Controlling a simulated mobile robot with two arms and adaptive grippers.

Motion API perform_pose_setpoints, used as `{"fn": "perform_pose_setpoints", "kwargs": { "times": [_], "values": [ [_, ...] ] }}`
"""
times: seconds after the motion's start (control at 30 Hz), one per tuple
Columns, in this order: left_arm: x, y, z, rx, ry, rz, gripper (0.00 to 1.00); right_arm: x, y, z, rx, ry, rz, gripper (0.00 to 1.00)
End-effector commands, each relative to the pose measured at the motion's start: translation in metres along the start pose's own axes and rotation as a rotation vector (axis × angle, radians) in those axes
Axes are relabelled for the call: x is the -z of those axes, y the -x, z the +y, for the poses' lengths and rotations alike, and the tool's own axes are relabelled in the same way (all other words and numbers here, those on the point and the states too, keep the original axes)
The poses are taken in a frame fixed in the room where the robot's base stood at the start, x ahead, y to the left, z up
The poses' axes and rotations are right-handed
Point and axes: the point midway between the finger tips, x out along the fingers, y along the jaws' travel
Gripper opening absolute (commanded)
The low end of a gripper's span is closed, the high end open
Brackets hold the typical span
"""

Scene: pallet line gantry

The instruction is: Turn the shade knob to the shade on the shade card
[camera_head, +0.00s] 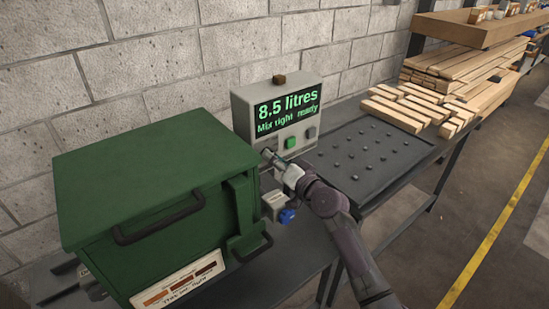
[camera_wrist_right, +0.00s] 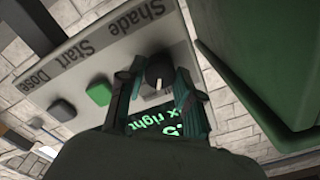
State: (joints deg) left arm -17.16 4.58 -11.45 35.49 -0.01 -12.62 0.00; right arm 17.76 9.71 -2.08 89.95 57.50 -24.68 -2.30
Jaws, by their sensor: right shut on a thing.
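The grey control box (camera_head: 240,108) stands against the wall; its display (camera_head: 287,110) reads "8.5 litres" and "Mix right ready". My right gripper (camera_head: 268,154) is at the lower left of its front. In the right wrist view, my right gripper's fingers (camera_wrist_right: 160,88) are shut on the dark shade knob (camera_wrist_right: 158,70), one on each side, below the "Shade" label. A pale pointer mark shows on the knob. The shade card (camera_head: 178,284) is on the front of the green cabinet, with several brown swatches from light to dark; its small lettering is hard to read. My left gripper is not in view.
The green cabinet (camera_head: 150,170) with dark handles stands close left of my right gripper. A green start button (camera_head: 291,143) and a grey dose button (camera_head: 311,132) sit right of the knob. A small blue-ended fitting (camera_head: 287,215) is below. Timber (camera_head: 400,115) lies farther right.

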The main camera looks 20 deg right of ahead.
Motion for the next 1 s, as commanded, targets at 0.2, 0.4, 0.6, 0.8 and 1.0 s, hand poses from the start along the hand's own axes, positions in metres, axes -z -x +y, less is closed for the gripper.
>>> {"fn": "perform_pose_setpoints", "kwargs": {
  "times": [0.2, 0.4, 0.6, 0.8, 1.0],
  "values": [
    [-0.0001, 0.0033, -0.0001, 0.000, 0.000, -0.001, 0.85, 0.0002, 0.0002, 0.0001, -0.001, -0.106, 0.000, 0.00],
    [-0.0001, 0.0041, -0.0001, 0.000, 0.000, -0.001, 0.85, 0.0001, 0.0002, 0.0004, -0.001, -0.150, 0.000, 0.00],
    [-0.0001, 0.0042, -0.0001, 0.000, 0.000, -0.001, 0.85, -0.0001, 0.0002, 0.0005, -0.001, -0.161, 0.000, 0.00],
    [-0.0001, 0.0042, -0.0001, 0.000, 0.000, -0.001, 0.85, -0.0001, 0.0001, 0.0005, -0.001, -0.160, 0.000, 0.00],
    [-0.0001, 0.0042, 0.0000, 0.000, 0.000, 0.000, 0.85, -0.0001, 0.0001, 0.0005, -0.001, -0.159, 0.000, 0.59]
  ]
}}
